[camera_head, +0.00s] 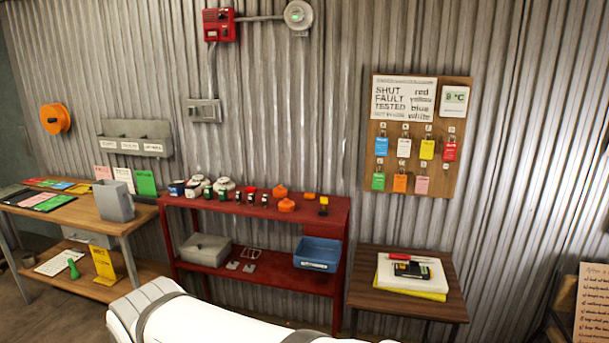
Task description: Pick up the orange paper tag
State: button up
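An orange paper tag (400,183) hangs on the wooden board (453,185) on the corrugated wall, right of centre. It is in the lower row, between a green tag (378,182) and a pink tag (422,186). Blue (381,147), white (404,148), yellow (427,150) and red (449,151) tags hang in the row above. The orange tag is in plain view and hangs upright. My gripper is not in view.
A small brown table (368,306) below the board holds a white and yellow stack. A red shelf (255,208) with several small parts and a blue bin (318,252) stands left of it. A wooden workbench (85,213) is far left. A lettered sign (592,305) stands at far right.

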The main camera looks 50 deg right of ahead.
aim_at(400, 181)
jog(key=z, duration=0.05)
jog(key=i, duration=1.65)
jog(key=z, duration=3.3)
jog(key=i, duration=1.65)
